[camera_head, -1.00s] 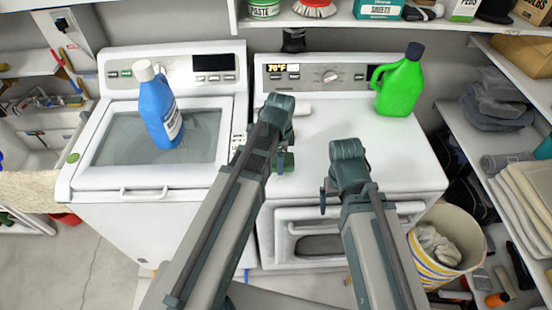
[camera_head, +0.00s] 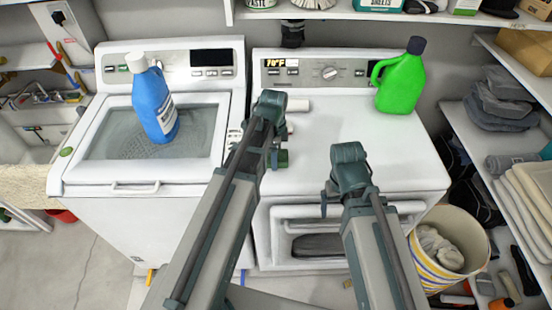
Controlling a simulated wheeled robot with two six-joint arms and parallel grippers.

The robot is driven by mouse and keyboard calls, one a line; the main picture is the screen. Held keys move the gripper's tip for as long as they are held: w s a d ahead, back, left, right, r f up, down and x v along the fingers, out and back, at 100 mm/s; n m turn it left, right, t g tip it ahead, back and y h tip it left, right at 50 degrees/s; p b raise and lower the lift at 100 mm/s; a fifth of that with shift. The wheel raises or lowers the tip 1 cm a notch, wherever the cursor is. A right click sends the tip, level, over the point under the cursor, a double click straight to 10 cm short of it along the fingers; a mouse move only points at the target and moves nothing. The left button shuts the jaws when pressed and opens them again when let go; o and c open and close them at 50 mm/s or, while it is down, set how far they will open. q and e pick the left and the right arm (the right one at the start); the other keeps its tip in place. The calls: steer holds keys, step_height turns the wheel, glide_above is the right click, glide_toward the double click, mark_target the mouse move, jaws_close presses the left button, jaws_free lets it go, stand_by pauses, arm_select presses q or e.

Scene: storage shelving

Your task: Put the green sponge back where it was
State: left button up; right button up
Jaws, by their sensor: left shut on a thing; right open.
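My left gripper (camera_head: 278,148) is over the front left part of the white dryer top (camera_head: 350,135). It is shut on a small dark green piece, the green sponge (camera_head: 282,160), mostly hidden by the gripper and arm. Whether the sponge touches the dryer top, I cannot tell. My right gripper (camera_head: 327,197) is open and seems empty, in front of the dryer's front edge. Its fingers are largely hidden by its own wrist.
A blue bottle (camera_head: 155,105) stands on the washer lid (camera_head: 100,150). A green jug (camera_head: 402,85) stands at the dryer's back right. A small white object (camera_head: 298,105) lies behind my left gripper. A striped basket (camera_head: 450,250) stands right of the dryer. The dryer's middle is clear.

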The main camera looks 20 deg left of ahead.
arm_select(q)
steer(key=shift+f, duration=0.1)
steer(key=o, duration=1.2)
step_height(320, 180, up, 12)
steer(key=p, duration=1.2)
steer(key=shift+r, duration=0.2)
steer(key=shift+f, duration=0.25)
step_height(320, 180, down, 12)
steer(key=b, duration=1.2)
steer(key=shift+r, duration=0.2)
steer(key=shift+r, duration=0.1)
